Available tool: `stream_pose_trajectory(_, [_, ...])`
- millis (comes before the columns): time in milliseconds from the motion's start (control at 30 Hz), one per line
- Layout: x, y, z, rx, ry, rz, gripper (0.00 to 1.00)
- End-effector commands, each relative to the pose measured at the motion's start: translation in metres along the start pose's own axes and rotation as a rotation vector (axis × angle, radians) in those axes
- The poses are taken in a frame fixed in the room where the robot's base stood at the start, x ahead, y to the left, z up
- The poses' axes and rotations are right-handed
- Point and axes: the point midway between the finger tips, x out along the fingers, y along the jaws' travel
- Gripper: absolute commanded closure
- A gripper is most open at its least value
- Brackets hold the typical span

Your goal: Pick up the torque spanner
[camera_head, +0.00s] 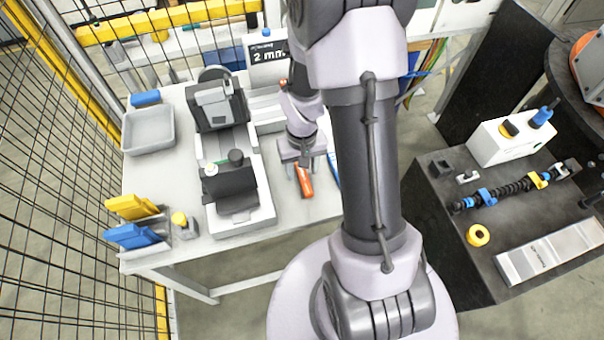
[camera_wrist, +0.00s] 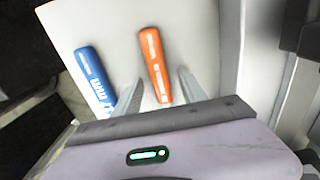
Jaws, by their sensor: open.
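An orange-handled tool (camera_wrist: 154,62) lies on the pale worktable between the two fingers of my open gripper (camera_wrist: 160,82). It also shows in the head view (camera_head: 304,180), just below my gripper (camera_head: 302,160). A blue-handled tool (camera_wrist: 94,78) with pale markings lies to its left in the wrist view, outside the fingers. In the head view only a blue sliver (camera_head: 333,168) of it shows beside my arm. No readable label tells which is the torque spanner. The near ends of both tools are hidden by my gripper.
The worktable (camera_head: 180,262) also holds a grey tray (camera_head: 148,131), a grey-black device (camera_head: 238,195) left of my gripper, and yellow and blue holders (camera_head: 133,207). A wire fence (camera_head: 60,200) stands at the left. A dark bench (camera_head: 450,245) with parts stands at the right.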

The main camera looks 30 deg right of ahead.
Motion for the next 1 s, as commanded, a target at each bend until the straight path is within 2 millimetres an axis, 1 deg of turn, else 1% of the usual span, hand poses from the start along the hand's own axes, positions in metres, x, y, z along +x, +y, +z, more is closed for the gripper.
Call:
stream_pose_trajectory(400, [0.0049, 0.0, 0.0, 0.0, 0.0, 0.0, 0.51])
stream_pose_trajectory(667, [0.0046, 0.0, 0.0, 0.0, 0.0, 0.0, 0.51])
stream_pose_trajectory(700, [0.0046, 0.0, 0.0, 0.0, 0.0, 0.0, 0.59])
stream_pose_trajectory(767, [0.0046, 0.0, 0.0, 0.0, 0.0, 0.0, 0.71])
stream_pose_trajectory(900, [0.0046, 0.0, 0.0, 0.0, 0.0, 0.0, 0.98])
stream_pose_trajectory(933, [0.0046, 0.0, 0.0, 0.0, 0.0, 0.0, 1.0])
stream_pose_trajectory(1000, [0.0046, 0.0, 0.0, 0.0, 0.0, 0.0, 1.0])
